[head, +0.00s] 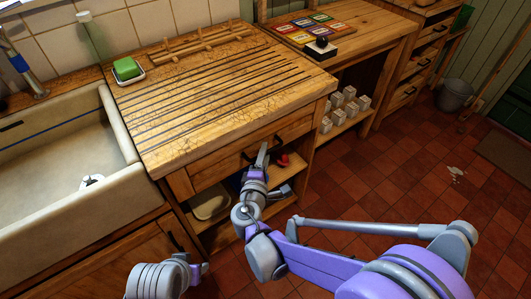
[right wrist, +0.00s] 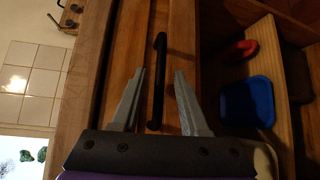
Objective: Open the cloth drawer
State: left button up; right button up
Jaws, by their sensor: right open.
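The cloth drawer (head: 211,170) is a wooden drawer front under the grooved counter. It looks shut, flush with its frame. Its black bar handle (right wrist: 158,80) shows in the right wrist view; in the head view my gripper partly covers it. My right gripper (head: 263,150) is at the drawer front. In the right wrist view its two grey fingers (right wrist: 160,78) are open, one on each side of the handle, with gaps between. I see no clear contact. Whether the handle lies fully between the fingers in depth is hard to tell.
Below the drawer is an open shelf with a red object (head: 283,160), a pale tray (head: 211,204) and a blue tray (right wrist: 247,101). A sink (head: 60,165) is at left. White blocks (head: 345,104) stand on the shelf at right.

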jog(key=shift+w+d, duration=0.15)
jog(key=shift+w, duration=0.5)
grip_shut()
dwell(1.0)
